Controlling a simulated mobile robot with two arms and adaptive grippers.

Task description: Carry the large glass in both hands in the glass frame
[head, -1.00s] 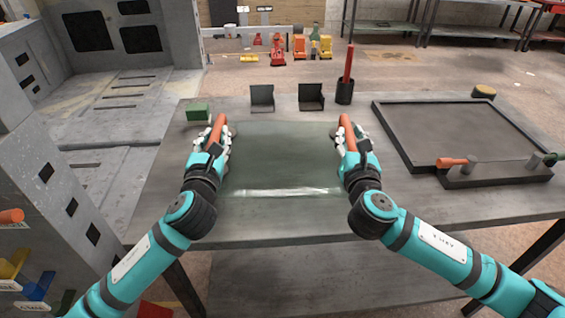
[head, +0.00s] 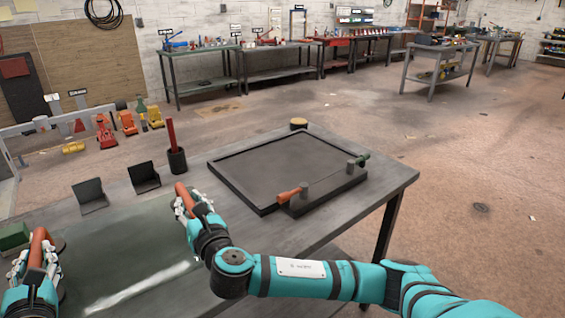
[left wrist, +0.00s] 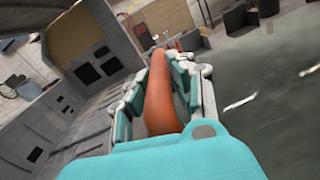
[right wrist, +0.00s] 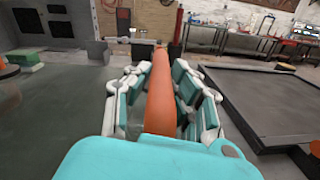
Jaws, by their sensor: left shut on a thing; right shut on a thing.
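The large glass (head: 125,238) is a clear greenish pane at the left of the bench in the head view, with a bright streak along its near side. My left gripper (head: 36,258) is shut on an orange handle (left wrist: 160,95) at the pane's left side. My right gripper (head: 190,207) is shut on a second orange handle (right wrist: 160,95) at its right side. I cannot tell whether the pane touches the bench. The glass frame (head: 238,195), dark and shallow with a raised rim, lies empty on the bench, right of my right gripper.
Two dark angled holders (head: 89,195) (head: 144,177) and a black cup (head: 177,160) with a red stick stand behind the pane. A green block (head: 14,236) is at far left. An orange-handled clamp bar (head: 325,190) lies along the frame's near side.

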